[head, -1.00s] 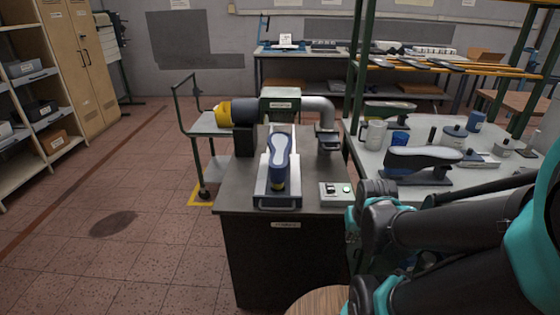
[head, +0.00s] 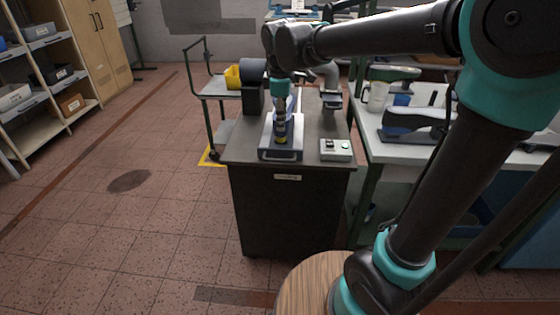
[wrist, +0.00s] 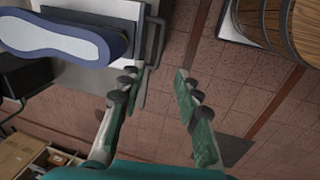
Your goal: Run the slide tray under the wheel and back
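The slide tray (head: 266,154) lies on the dark bench, its handle (head: 281,158) toward me. In the wrist view the pale tray (wrist: 97,77) and its dark bar handle (wrist: 160,42) show at upper left. A blue shoe last with a pale sole (wrist: 45,38) lies on it; my arm mostly hides it in the head view. My gripper (wrist: 157,78) is open and empty, fingers apart, the handle's end just beyond the gap between the tips. In the head view it hangs over the tray's front part (head: 281,137).
A control box (head: 336,150) with switches sits right of the tray. The work table (head: 425,153) at right holds a mug and another last. A green trolley (head: 213,90) stands at left. The tiled floor at front left is clear.

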